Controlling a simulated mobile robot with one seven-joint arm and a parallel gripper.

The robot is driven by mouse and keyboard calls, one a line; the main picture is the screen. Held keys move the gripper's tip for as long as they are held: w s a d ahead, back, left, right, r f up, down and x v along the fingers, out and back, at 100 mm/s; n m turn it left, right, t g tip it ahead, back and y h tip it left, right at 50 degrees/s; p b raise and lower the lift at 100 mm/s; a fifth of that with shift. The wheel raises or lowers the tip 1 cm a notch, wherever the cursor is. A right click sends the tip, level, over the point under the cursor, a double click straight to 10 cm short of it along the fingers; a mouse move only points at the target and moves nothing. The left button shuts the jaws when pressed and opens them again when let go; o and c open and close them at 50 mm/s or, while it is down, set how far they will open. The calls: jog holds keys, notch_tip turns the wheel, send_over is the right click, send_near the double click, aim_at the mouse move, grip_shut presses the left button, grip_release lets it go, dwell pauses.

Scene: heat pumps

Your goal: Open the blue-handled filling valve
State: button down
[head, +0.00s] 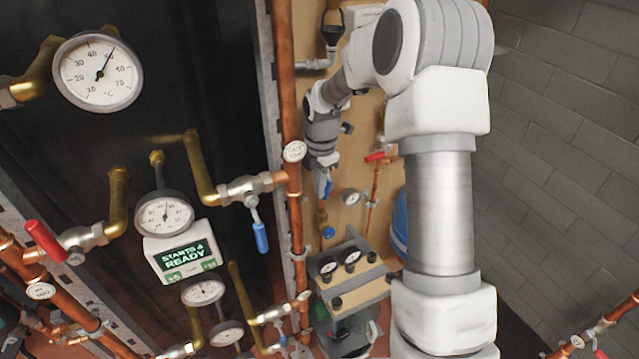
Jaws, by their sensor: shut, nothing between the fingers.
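A valve (248,187) with a blue lever handle (261,236) sits on the brass and copper pipework left of the tall copper pipe. Its handle hangs down, slightly tilted. A second, smaller blue part (328,188) shows farther back at my gripper (322,190); it may be another valve handle. My gripper is small in the picture, points down in front of the wooden board and looks shut and empty. I cannot tell whether it touches the blue part. Which blue handle belongs to the filling valve is not clear from this view.
A red-handled valve (46,241) is at the left, another red handle (380,156) on the board. A display (182,257) and dial gauges (98,73) fill the left. The tall copper pipe (291,215) stands beside my gripper. A box with two gauges (350,281) is below.

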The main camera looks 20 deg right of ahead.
jog(key=shift+f, duration=0.1)
jog(key=shift+w+d+f+h+b, duration=0.1)
jog(key=shift+d+f+h+b, duration=0.25)
jog(key=shift+d+h+b, duration=0.35)
jog(key=shift+a, duration=0.15)
jog(key=shift+r+p, duration=0.1)
jog(key=shift+p, duration=0.2)
